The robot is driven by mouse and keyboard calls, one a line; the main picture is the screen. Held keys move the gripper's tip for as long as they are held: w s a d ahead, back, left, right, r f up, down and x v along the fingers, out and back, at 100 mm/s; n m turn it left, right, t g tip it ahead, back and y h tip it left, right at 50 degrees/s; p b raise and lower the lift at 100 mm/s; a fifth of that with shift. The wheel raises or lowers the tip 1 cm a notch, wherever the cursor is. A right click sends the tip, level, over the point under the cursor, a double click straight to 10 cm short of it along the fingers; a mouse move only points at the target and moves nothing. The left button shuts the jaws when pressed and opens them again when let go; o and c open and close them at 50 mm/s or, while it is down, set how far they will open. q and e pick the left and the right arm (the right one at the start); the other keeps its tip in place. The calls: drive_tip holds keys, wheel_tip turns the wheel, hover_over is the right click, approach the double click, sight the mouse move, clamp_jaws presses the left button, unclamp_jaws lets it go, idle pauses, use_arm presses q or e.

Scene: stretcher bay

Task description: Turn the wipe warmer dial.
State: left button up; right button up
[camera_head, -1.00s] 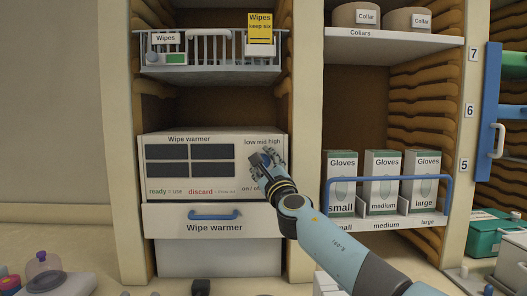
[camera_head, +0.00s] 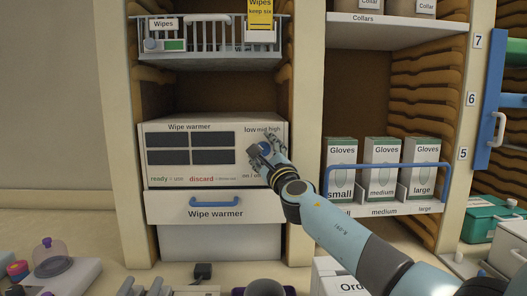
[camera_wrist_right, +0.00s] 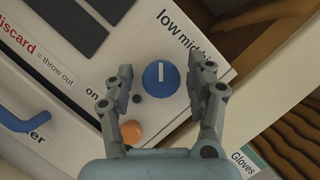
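The wipe warmer (camera_head: 215,183) is a white box on a cabinet shelf, with dark panels and a blue drawer handle. Its blue dial (camera_wrist_right: 161,79) has a white pointer line, near "low mid high" lettering. My right gripper (camera_wrist_right: 166,83) is open in the right wrist view, one finger on each side of the dial. I cannot tell whether the fingers touch it. In the head view my right gripper (camera_head: 265,150) is at the warmer's right side and hides most of the dial. My left gripper is not in view.
An orange button (camera_wrist_right: 132,132) and a small dark knob (camera_wrist_right: 136,99) sit close to the dial. A wire basket (camera_head: 210,45) hangs above the warmer. Glove boxes (camera_head: 382,165) stand on the right shelf behind a blue rail.

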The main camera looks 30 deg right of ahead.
drive_tip(key=v, duration=1.2)
idle(0.4)
drive_tip(key=shift+f, duration=0.1)
